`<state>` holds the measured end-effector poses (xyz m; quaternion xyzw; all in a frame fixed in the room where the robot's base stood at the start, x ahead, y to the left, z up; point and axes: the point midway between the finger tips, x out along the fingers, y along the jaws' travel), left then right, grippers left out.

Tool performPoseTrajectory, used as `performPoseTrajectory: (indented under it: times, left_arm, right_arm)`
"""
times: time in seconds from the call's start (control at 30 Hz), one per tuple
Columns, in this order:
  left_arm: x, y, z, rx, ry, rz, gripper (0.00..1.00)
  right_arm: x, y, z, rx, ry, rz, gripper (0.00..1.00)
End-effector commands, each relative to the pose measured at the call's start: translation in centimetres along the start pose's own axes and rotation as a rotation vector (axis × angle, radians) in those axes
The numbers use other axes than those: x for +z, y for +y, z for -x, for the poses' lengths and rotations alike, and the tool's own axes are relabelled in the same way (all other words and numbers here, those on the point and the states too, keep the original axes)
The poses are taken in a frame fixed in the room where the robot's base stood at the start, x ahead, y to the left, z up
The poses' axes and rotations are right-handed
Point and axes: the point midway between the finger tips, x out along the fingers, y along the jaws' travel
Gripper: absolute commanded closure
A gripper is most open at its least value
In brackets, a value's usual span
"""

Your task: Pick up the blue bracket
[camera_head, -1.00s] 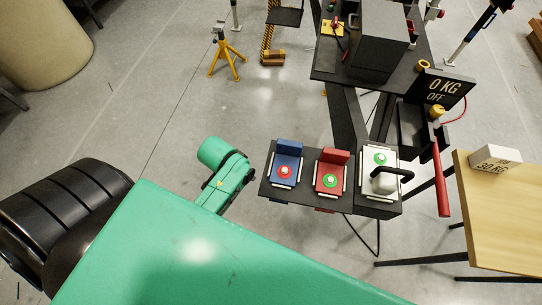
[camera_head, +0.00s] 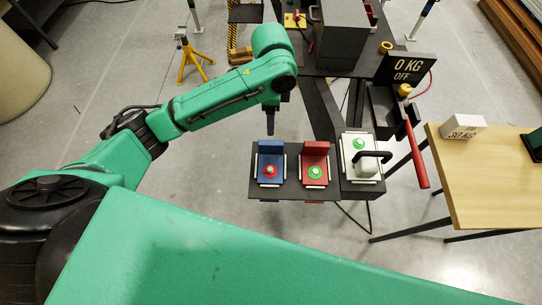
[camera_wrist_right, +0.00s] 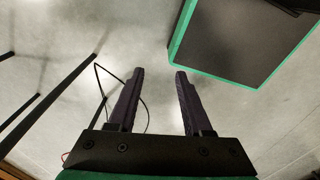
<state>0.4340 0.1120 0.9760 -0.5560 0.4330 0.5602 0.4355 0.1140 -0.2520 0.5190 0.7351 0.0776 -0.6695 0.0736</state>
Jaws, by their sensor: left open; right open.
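The blue bracket (camera_head: 270,165) stands at the left end of a dark shelf, with a flat base and an upright back plate. A red round piece sits on its base. My left gripper (camera_head: 271,134) hangs down just behind and above the bracket's back plate, apart from it as far as I can tell; it is small and dark here, and it looks empty. My right gripper (camera_wrist_right: 157,75) shows in the right wrist view, its two dark fingers apart with nothing between them, over bare floor.
A wooden table (camera_head: 475,190) carries a white 30 KG block (camera_head: 463,127). A red lever (camera_head: 417,155) sticks out right of the shelf.

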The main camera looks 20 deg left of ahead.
Motion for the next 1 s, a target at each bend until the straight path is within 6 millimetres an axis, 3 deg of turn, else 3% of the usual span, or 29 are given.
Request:
performPoseTrajectory:
  times: [0.2, 0.47, 0.6, 0.87, 1.0]
  left_arm:
    - [0.1, 0.2, -5.5, 0.004, -0.001, 0.002, 0.38]
    - [-0.1, 0.5, -9.2, 0.003, 0.001, 0.001, 0.38]
    - [-0.1, 0.6, -12.0, 0.0, 0.002, 0.003, 0.38]
    - [-0.1, 0.5, -12.8, -0.003, 0.005, 0.001, 0.38]
    - [-0.1, 0.5, -12.8, -0.003, 0.005, 0.001, 0.91]
  right_arm:
    - [0.0, 0.5, 1.1, 0.007, -0.001, 0.002, 0.5]
    - [-0.1, 0.7, 2.2, 0.009, -0.001, 0.002, 0.5]
    - [-0.1, 0.9, 2.6, 0.012, -0.001, 0.001, 0.5]
    - [-0.1, 1.0, 2.6, 0.014, -0.002, 0.001, 0.5]
    - [-0.1, 1.0, 2.6, 0.014, -0.002, 0.001, 0.5]
